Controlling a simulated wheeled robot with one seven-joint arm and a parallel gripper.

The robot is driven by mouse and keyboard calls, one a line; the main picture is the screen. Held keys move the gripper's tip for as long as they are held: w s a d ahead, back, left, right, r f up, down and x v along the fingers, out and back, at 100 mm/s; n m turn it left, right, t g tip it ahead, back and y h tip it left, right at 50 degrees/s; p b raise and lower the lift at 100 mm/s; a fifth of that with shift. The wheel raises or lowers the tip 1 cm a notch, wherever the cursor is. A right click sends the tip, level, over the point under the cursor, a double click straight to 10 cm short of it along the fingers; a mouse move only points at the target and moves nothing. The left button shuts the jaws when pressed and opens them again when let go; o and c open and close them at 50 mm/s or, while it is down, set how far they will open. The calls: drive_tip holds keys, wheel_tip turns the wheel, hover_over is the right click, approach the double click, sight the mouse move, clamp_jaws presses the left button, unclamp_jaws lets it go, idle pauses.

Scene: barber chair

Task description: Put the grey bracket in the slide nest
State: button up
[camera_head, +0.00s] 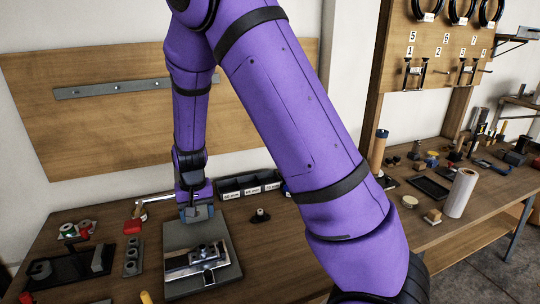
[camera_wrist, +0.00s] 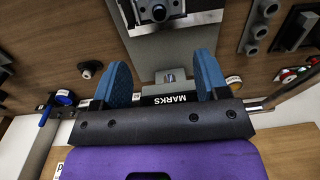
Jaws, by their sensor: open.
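The slide (camera_head: 190,268), a bright metal fixture with a dark knobbed top, sits on a grey plate (camera_head: 228,285) on the bench. Its dark knobbed part shows at the top edge of the wrist view (camera_wrist: 158,12). The slide's nest cannot be made out clearly. My gripper (camera_head: 197,213) is at the far edge of the plate, pointing down. In the wrist view its two blue fingers (camera_wrist: 165,82) stand apart, open. A small grey piece (camera_wrist: 170,75) with a darker square middle shows between them; it looks like the grey bracket. I cannot tell whether the fingers touch it.
Labelled dark bins (camera_head: 250,186) stand behind the plate at right. A small dark knobbed part (camera_head: 260,215) stands right of it. A grey block with holes (camera_head: 132,256) and a dark tray (camera_head: 75,268) lie at left.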

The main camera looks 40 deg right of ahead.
drive_tip(key=s+d+r+n+t, duration=0.1)
drive_tip(key=s+r, duration=0.3)
drive_tip(key=r, duration=0.3)
drive_tip(key=s+d+r+t+y, duration=0.1)
drive_tip(key=s+r, duration=0.3)
drive_tip(key=r, duration=0.3)
drive_tip(key=s+d+r+n, duration=0.1)
drive_tip(key=s+r, duration=0.2)
drive_tip(key=r, duration=0.4)
drive_tip(key=s+d+r+t, duration=0.1)
drive_tip(key=s+r, duration=0.1)
drive_tip(key=s, duration=0.4)
drive_tip(key=s+d+r+n+t+h, duration=0.1)
drive_tip(key=s+r, duration=0.2)
drive_tip(key=s, duration=0.2)
drive_tip(key=s+d+r+t, duration=0.1)
drive_tip(key=s+r, duration=0.2)
drive_tip(key=s, duration=0.3)
drive_tip(key=shift+s+d+r, duration=0.15)
drive_tip(key=shift+s+d, duration=0.2)
drive_tip(key=shift+d, duration=0.05)
drive_tip(key=shift+c, duration=0.5)
